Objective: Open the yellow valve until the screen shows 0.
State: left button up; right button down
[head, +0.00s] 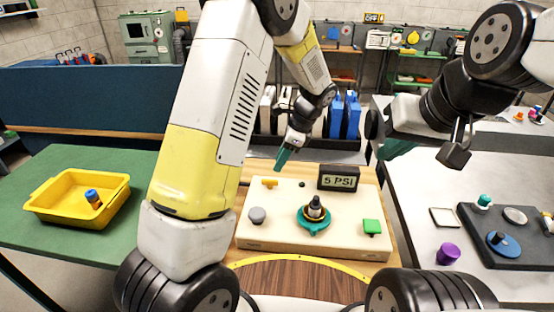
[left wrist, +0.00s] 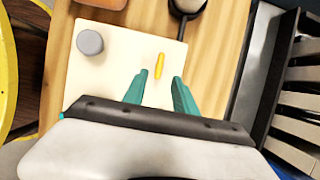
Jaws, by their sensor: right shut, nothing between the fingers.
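The yellow valve (head: 270,183) is a small bar handle at the back left of a cream panel (head: 283,229). In the head view the bar lies left to right. The screen (head: 338,179) at the panel's back right reads 5 PSI. My left gripper (head: 281,162) is above and just behind the valve, its teal fingers pointing down. In the left wrist view my left gripper (left wrist: 160,77) is open, with the yellow valve (left wrist: 159,66) just ahead of the gap and nothing held. My right gripper (head: 394,149) is shut and empty, right of the screen; its fingers are partly hidden.
A yellow tray (head: 75,205) stands on the green table at left. The right table holds a dark board (head: 512,262) and a purple knob (head: 447,253).

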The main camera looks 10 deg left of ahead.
aim_at(270, 183)
pick_arm(q)
jog(key=x, duration=0.7)
jog(key=shift+a+f, duration=0.2)
jog(key=shift+f, duration=0.1)
grip_shut()
